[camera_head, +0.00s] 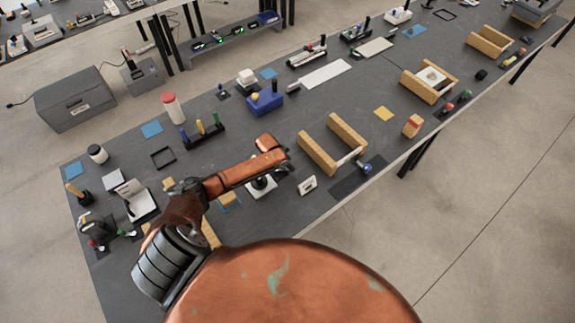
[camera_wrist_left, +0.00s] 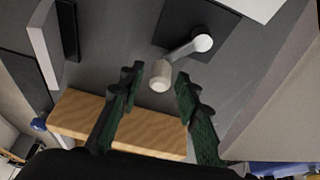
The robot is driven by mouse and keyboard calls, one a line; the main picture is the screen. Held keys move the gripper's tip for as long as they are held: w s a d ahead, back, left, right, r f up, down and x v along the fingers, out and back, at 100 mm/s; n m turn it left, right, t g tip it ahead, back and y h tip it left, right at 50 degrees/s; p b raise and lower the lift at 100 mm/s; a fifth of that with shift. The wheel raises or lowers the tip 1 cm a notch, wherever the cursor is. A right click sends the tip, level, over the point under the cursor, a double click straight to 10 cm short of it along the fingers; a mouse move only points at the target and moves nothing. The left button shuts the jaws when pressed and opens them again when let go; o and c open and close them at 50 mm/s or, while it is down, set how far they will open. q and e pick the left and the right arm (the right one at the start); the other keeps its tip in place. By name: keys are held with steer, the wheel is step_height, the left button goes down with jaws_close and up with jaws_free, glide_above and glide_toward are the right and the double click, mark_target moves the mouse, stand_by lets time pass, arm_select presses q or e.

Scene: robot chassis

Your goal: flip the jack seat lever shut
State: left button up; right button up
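In the left wrist view a lever (camera_wrist_left: 183,52) shows a short pale metal arm with a round pivot end and a cream cylindrical knob (camera_wrist_left: 160,77). It stands over a dark square plate (camera_wrist_left: 180,17). My left gripper (camera_wrist_left: 157,84) is open, with its two green-padded fingers on either side of the knob in the picture. A gap shows on both sides; I cannot tell how far below the fingertips the knob lies. In the head view my copper left arm reaches over the bench, hiding its fingers and the lever. My right gripper is not in view.
A wooden block (camera_wrist_left: 125,125) lies below the fingers in the left wrist view. In the head view two wooden rails (camera_head: 318,153) stand right of my arm, and a blue box (camera_head: 266,103) and coloured pegs (camera_head: 201,130) stand beyond it. Small fixtures crowd the bench's left end.

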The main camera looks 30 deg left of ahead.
arm_select(q)
jaws_close()
steer(key=shift+w+a+r+n+p, duration=0.1)
steer(key=shift+w+r+n+p, duration=0.05)
steer(key=shift+n+p, duration=0.6)
steer(key=shift+w+a+y+p, duration=0.15)
steer(key=shift+y+p, duration=0.25)
steer(key=shift+w+a+n, duration=0.15)
steer(key=shift+a+n, duration=0.05)
steer(key=shift+n, duration=0.35)
